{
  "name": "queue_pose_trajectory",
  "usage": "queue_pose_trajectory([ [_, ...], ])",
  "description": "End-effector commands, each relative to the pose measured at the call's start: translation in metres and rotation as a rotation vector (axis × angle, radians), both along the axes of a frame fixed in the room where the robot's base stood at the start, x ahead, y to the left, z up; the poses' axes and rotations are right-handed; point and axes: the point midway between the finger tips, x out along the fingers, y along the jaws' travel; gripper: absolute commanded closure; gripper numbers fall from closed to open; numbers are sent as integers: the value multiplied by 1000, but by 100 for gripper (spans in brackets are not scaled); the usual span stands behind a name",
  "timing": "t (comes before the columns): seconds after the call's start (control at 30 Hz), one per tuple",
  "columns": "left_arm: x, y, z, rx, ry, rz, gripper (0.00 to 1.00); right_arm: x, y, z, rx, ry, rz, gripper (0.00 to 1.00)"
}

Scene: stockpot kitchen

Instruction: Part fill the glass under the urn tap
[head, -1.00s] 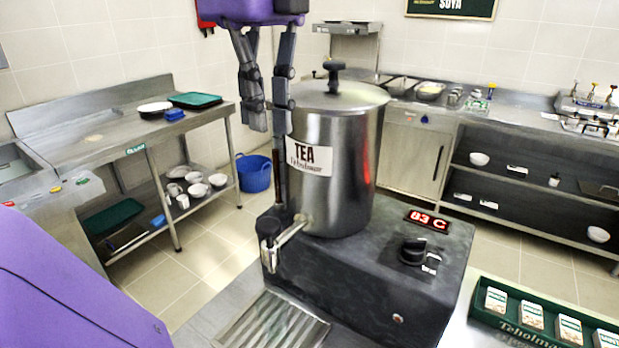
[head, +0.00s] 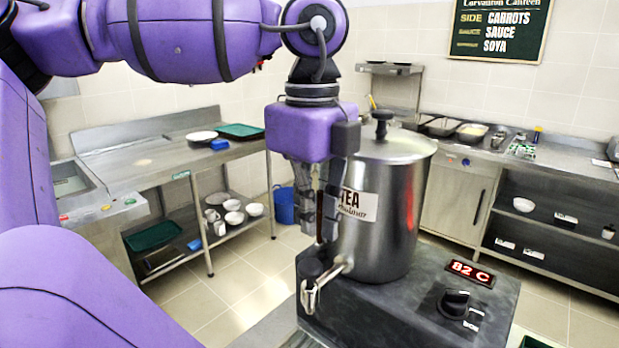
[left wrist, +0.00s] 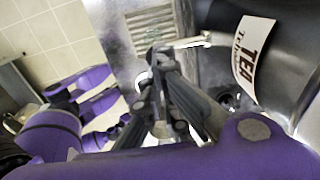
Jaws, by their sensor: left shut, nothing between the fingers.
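The steel tea urn (head: 390,225) stands on its dark heated base (head: 400,310), with a TEA label on its side. Its tap (head: 322,284) sticks out at the lower front left, with a black knob at its top. The tap also shows in the left wrist view (left wrist: 190,43). My left gripper (head: 322,236) points down, shut and empty, in front of the urn and just above the tap. In the left wrist view its fingertips (left wrist: 159,58) come together beside the tap. I cannot make out the glass in either view. My right gripper is not in view.
A red display (head: 470,272) on the base reads 82 C, above a black dial (head: 455,303). A steel side table (head: 165,160) stands at the left and a counter with shelves (head: 560,215) at the right. A blue bucket (head: 284,205) is on the floor.

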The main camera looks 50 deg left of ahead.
Motion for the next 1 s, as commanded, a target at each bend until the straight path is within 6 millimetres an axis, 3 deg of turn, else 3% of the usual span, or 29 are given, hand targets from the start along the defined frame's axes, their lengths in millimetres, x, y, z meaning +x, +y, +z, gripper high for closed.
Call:
queue_pose_trajectory([
  [0.3,0,0,-44,-1,0,0,100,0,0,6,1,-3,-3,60],
  [0.77,0,0,-51,0,0,0,100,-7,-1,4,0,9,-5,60],
  [1.0,0,0,-70,1,1,0,100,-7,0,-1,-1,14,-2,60],
])
